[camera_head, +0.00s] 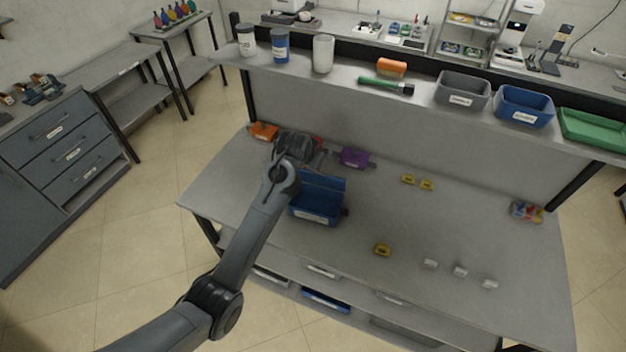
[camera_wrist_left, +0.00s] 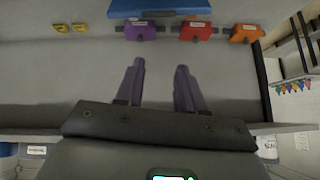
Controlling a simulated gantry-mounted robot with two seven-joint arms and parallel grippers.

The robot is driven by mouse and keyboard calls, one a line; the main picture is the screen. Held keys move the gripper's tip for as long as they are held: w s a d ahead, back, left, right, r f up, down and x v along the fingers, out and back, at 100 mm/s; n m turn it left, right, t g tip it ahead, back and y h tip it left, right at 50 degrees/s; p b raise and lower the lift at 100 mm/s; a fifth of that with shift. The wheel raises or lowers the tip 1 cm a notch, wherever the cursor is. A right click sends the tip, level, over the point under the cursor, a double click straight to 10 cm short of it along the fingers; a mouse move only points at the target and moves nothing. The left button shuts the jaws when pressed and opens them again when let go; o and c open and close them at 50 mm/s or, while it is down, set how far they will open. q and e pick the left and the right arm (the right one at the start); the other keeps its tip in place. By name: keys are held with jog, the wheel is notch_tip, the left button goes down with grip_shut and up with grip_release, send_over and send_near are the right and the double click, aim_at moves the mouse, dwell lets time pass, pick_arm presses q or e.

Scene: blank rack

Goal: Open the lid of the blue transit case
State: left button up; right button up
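The blue transit case (camera_head: 314,212) stands on the workbench left of its middle. Its lid (camera_head: 324,181) appears raised along the back edge, with the dark inside partly showing. My left gripper (camera_head: 318,158) is behind and above the lid, apart from it as far as I can see. In the left wrist view a blue panel, seemingly the lid (camera_wrist_left: 160,8), shows at the top edge. The two fingers of my left gripper (camera_wrist_left: 158,75) are spread with nothing between them. My left arm hides part of the case's left side. My right gripper is not in view.
A purple case (camera_head: 353,157), an orange case (camera_head: 264,131) and a red case (camera_wrist_left: 195,31) lie along the bench's back. Several small yellow and white blocks lie to the right. A shelf (camera_head: 420,108) with cups and bins runs above the back. The bench's right middle is mostly free.

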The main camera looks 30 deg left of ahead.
pick_arm(q)
jog(key=w+r+m+t, duration=0.1)
jog(key=r, duration=0.1)
jog(key=w+r+m+t, duration=0.1)
jog(key=r+t, duration=0.1)
jog(key=w+a+r+m+t+y, duration=0.1)
jog(key=w+r, duration=0.1)
jog(key=r, duration=0.1)
jog(key=shift+w+t, duration=0.1)
jog(key=shift+t, duration=0.2)
jog(key=c, duration=0.5)
jog(key=m+t+b, duration=0.1)
jog(key=r+m+t+y+b, duration=0.1)
jog(key=shift+w+a+r+m, duration=0.2)
jog(key=shift+w+a+m, duration=0.1)
jog(key=shift+w+a, duration=0.1)
grip_shut()
jog(key=s+d+f+m+t+y+b, duration=0.2)
jog(key=s+f+m+t+b, duration=0.8)
jog(key=b, duration=0.5)
jog(key=g+h+b, duration=0.2)
jog(key=b, duration=0.6)
send_near(317, 176)
jog(key=b+x, duration=0.1)
jog(key=x, duration=0.6)
jog(key=shift+s+r, duration=0.15)
